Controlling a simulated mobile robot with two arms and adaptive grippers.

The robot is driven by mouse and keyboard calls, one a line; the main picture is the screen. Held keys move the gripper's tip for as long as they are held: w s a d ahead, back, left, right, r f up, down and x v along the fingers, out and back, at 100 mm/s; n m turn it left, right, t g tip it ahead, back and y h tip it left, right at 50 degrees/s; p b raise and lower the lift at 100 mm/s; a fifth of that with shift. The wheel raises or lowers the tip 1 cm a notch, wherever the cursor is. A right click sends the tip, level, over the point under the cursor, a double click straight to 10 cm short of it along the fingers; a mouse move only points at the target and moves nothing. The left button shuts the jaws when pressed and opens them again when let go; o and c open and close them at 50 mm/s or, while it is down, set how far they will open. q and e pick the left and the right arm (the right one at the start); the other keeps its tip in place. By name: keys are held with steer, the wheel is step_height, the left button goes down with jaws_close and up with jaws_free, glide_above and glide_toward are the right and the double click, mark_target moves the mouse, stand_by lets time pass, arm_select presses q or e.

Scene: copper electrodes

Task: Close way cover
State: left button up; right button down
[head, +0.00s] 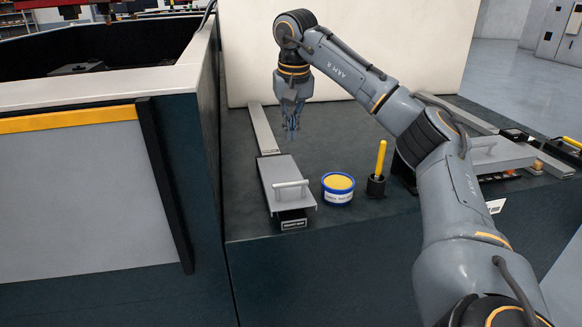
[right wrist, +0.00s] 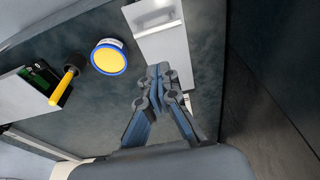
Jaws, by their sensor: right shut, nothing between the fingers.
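The likely way cover (head: 283,172) is a grey metal lid with a bar handle (head: 291,187). It sits on a dark base with a small label at the front left of the bench. A narrow grey rail strip (head: 262,130) runs back from it. Part of the cover also shows at the top of the right wrist view (right wrist: 165,47). My right gripper (head: 292,136) points down above the bench, behind the cover and apart from its handle. Its fingers (right wrist: 160,72) are together and empty. My left gripper is in neither view.
A blue tub with yellow contents (head: 338,189) stands right of the cover. Beside it is a yellow-handled tool in a black holder (head: 377,175). A second grey handled lid (head: 505,155) lies at right. A machine wall (head: 180,140) bounds the left.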

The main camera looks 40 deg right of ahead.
steer(key=f, duration=0.7)
steer(key=f+p, duration=0.1)
steer(key=f, duration=0.3)
steer(key=shift+w+d, duration=0.2)
steer(key=shift+d, duration=0.05)
steer(key=shift+s+a+f, duration=0.1)
steer(key=shift+f, duration=0.25)
steer(key=shift+f, duration=0.1)
